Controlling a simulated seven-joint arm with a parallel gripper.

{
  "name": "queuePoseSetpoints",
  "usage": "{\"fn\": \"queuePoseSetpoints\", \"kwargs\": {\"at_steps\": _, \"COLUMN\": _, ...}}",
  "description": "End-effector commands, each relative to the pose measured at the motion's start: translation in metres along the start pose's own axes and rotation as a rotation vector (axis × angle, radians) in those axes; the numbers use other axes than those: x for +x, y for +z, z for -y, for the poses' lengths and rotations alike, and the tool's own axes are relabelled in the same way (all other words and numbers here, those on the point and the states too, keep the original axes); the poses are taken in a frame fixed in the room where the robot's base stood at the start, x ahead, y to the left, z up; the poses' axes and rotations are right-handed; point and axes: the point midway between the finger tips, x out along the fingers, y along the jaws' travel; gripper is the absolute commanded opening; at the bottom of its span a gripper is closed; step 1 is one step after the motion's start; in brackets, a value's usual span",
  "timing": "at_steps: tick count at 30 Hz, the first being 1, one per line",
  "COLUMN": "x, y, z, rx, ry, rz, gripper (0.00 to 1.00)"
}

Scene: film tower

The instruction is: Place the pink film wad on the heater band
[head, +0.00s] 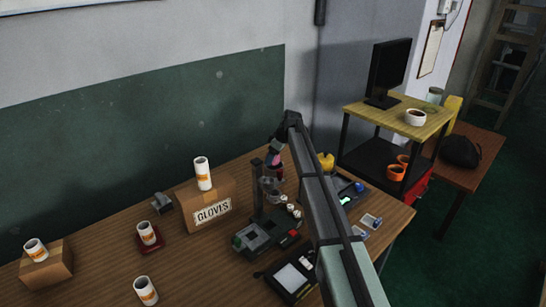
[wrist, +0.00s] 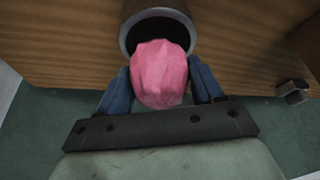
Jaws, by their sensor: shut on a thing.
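The pink film wad (wrist: 160,75) is between the blue fingers of my gripper (wrist: 160,88) in the wrist view. My gripper is shut on it. Just beyond the wad is a grey round rim with a dark opening (wrist: 128,38), partly covered by the wad. I take it for the heater band, but cannot be sure. In the head view, the wad (head: 275,159) shows small under my gripper, above a small dark machine (head: 262,232) with a post and grey round parts. I cannot tell whether the wad touches the rim.
A cardboard box marked GLOVES (head: 205,205) with a white roll (head: 202,173) on top stands left of the machine. More white rolls stand at the left. A yellow container (head: 325,162) is behind my arm. A shelf cart (head: 400,120) stands at the right.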

Motion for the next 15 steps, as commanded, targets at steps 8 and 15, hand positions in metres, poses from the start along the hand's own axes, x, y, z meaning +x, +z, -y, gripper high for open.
{"fn": "queuePoseSetpoints", "kwargs": {"at_steps": 8, "x": 0.0021, "y": 0.0009, "z": 0.0, "rx": 0.0, "ry": 0.0, "rz": 0.0, "gripper": 0.82}}
{"fn": "queuePoseSetpoints", "kwargs": {"at_steps": 15, "x": 0.002, "y": 0.0008, "z": 0.0, "rx": 0.0, "ry": 0.0, "rz": 0.0, "gripper": 0.92}}
